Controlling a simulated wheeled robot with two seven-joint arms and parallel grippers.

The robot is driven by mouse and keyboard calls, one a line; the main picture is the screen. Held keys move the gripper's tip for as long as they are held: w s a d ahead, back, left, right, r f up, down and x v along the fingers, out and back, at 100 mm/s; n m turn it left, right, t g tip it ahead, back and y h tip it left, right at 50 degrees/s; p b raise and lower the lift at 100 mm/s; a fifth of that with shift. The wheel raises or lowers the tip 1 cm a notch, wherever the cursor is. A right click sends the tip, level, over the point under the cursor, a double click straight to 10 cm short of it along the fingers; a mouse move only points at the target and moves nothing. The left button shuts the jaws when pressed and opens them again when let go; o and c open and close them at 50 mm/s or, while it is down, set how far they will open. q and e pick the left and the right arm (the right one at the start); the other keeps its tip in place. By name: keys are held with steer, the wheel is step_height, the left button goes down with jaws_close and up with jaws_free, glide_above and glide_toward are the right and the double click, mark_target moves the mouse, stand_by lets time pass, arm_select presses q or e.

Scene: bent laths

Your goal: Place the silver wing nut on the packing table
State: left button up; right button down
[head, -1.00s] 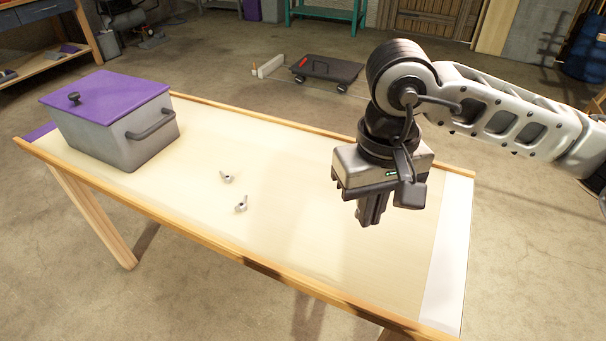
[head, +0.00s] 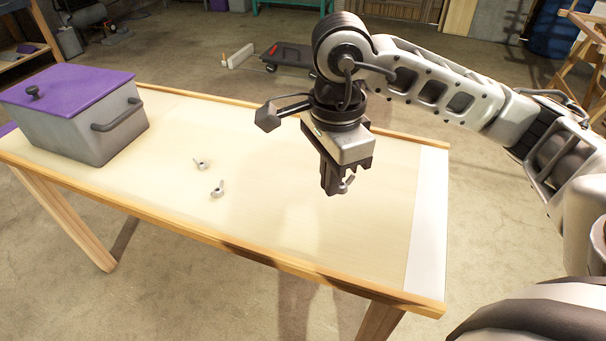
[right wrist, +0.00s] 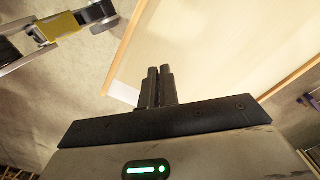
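Two silver wing nuts lie apart on the pale top of the packing table (head: 300,215) in the head view: one farther back (head: 202,164), one nearer the front edge (head: 217,189). My right gripper (head: 332,186) points down above the table's right half, its fingers close together. A small silver wing nut (head: 349,183) shows at its fingertips, held above the top. In the right wrist view the fingers (right wrist: 158,85) hide whatever is between them. What looks like my left gripper (right wrist: 98,14) is at that view's top left; its fingers cannot be made out.
A grey bin with a purple lid (head: 75,115) stands on the table's left end. A white strip (head: 428,220) runs along the right end, and a raised wooden edge borders the long sides. The top between the nuts and the strip is bare.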

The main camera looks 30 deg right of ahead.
steer(key=w+d+f, duration=0.3)
steer(key=w, duration=0.4)
glide_above(314, 188)
steer(key=s, duration=0.1)
steer(key=f, duration=0.5)
steer(key=shift+a+f+p, duration=0.2)
steer(key=shift+f+p, duration=0.1)
steer(key=shift+p, duration=0.1)
steer(key=shift+w+d+f, duration=0.2)
steer(key=shift+w+f, duration=0.25)
steer(key=shift+f, duration=0.35)
step_height(314, 188, down, 2)
steer(key=shift+f, duration=0.45)
steer(key=c, duration=2)
jaws_free()
steer(key=o, duration=0.4)
steer(key=shift+c, duration=0.2)
steer(key=shift+r+p, duration=0.25)
steer(key=shift+p, duration=0.05)
arm_select(q)
steer(key=shift+a+r+b, duration=0.1)
steer(key=shift+r+b, duration=0.05)
steer(key=shift+b, duration=0.15)
arm_select(e)
step_height(314, 188, up, 12)
